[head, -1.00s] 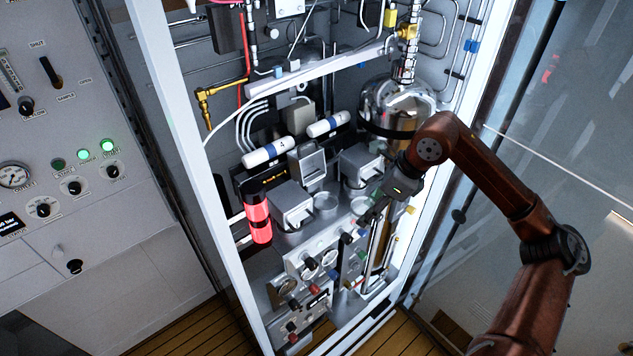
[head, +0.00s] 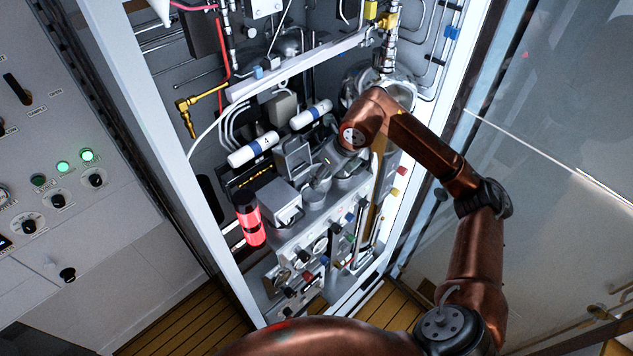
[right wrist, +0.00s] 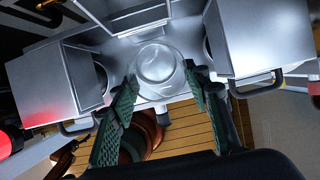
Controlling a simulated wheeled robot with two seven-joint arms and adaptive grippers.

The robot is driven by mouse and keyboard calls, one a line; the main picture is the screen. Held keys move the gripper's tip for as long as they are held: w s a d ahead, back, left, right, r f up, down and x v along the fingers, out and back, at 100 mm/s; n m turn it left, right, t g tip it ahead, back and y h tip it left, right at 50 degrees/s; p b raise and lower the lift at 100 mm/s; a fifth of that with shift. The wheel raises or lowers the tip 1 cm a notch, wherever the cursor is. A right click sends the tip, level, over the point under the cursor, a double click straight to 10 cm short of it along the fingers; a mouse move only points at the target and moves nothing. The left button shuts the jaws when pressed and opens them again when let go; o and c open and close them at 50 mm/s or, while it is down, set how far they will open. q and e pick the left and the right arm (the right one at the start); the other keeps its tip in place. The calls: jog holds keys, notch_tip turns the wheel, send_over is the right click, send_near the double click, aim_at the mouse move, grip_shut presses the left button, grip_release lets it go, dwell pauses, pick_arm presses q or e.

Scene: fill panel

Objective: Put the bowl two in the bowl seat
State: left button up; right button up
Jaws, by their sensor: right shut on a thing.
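My right gripper (right wrist: 162,98) has its two green-padded fingers either side of a clear, round bowl (right wrist: 158,64) in the right wrist view. It is shut on this bowl, which sits between the fingertips in front of a grey metal shelf. In the head view the right gripper (head: 323,172) is inside the cabinet, between two grey metal boxes, and the wrist partly hides it. I cannot tell in the head view whether the bowl touches the shelf. The bowl seat cannot be singled out for certain. My left gripper is not in view.
A grey box (right wrist: 58,80) stands left and another (right wrist: 255,38) right of the bowl, both close to the fingers. A red-lit cylinder (head: 250,222) stands at the shelf's left end. White cylinders (head: 253,149) lie behind. The white cabinet frame (head: 425,150) borders the right side.

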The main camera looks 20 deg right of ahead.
jog(key=shift+w+a+f, duration=0.3)
jog(key=shift+a+f, duration=0.05)
jog(key=shift+f, duration=0.15)
jog(key=shift+w+a+f, duration=0.25)
jog(key=shift+f, duration=0.25)
jog(key=f+p, duration=0.2)
jog(key=f, duration=0.1)
jog(key=shift+w+a, duration=0.2)
jog(key=shift+a, duration=0.1)
jog(key=shift+d+f+p, duration=0.1)
jog(key=shift+f+p, duration=0.2)
jog(key=shift+f, duration=0.1)
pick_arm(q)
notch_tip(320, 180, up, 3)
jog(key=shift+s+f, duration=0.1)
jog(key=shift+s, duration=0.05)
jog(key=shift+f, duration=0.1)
pick_arm(e)
jog(key=shift+f, duration=0.1)
jog(key=o, duration=1.2)
